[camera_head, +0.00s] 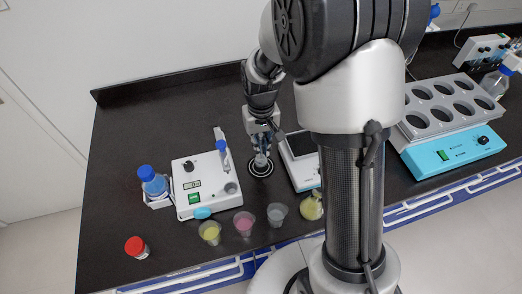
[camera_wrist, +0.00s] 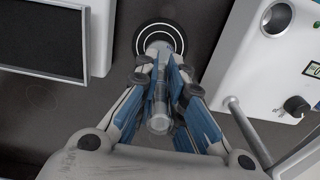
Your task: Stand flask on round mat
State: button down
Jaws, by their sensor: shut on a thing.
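My gripper (camera_head: 262,148) points down over the black bench and is shut on a clear flask (camera_head: 261,161). The flask's lower part shows below the fingers, over the round mat (camera_head: 261,175), which is black with white rings. In the wrist view my gripper (camera_wrist: 160,88) has its blue-padded fingers on both sides of the flask's clear neck (camera_wrist: 158,118). The round mat (camera_wrist: 142,32) shows at the flask's far end there. The flask covers much of the mat's middle. I cannot tell whether its base touches the mat.
A white stirrer device (camera_head: 190,205) stands close left of the mat, and a scale (camera_head: 302,172) close right. Cups of yellow (camera_head: 210,235), pink (camera_head: 243,228) and clear liquid (camera_head: 277,217) stand in front. A blue bath with round holes (camera_head: 445,158) is farther right.

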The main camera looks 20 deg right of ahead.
jog(key=shift+f, duration=0.95)
jog(key=shift+f+b, duration=0.25)
jog(key=shift+b, duration=0.05)
jog(key=c, duration=1.7)
grip_release()
jog(key=shift+r, duration=0.1)
